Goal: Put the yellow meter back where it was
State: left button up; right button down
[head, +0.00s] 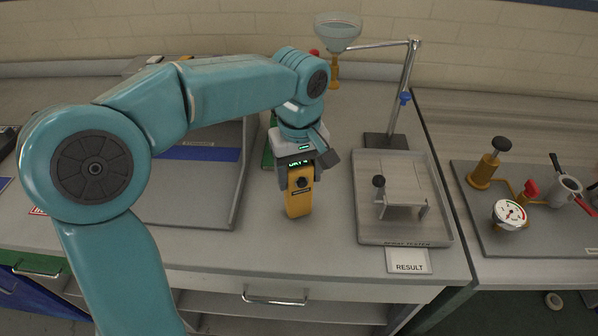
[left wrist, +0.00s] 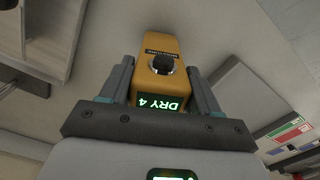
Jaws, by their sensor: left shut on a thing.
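The yellow meter (head: 298,197) is upright in the head view, with a dark knob and a lit green display at its top. My left gripper (head: 297,178) points down from above and is shut on the meter. In the left wrist view the meter (left wrist: 163,50) sits between the two fingers (left wrist: 160,85), and its display reads "DRY 4". I cannot tell whether its lower end touches the bench. My right gripper is not in view.
Right of the meter is a grey tray (head: 434,222) with a small stand, and a RESULT card (head: 408,261) before it. A funnel stand (head: 403,85) is behind. A panel with a blue stripe (head: 200,153) lies left. Bench front (head: 330,245) is clear.

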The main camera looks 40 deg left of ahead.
pick_arm(q)
jog(key=o, duration=1.5)
jog(key=shift+f, duration=0.1)
jog(key=shift+r, duration=0.3)
notch_tip(320, 180, up, 12)
jog(key=shift+f+p, duration=0.1)
jog(key=shift+p, duration=0.95)
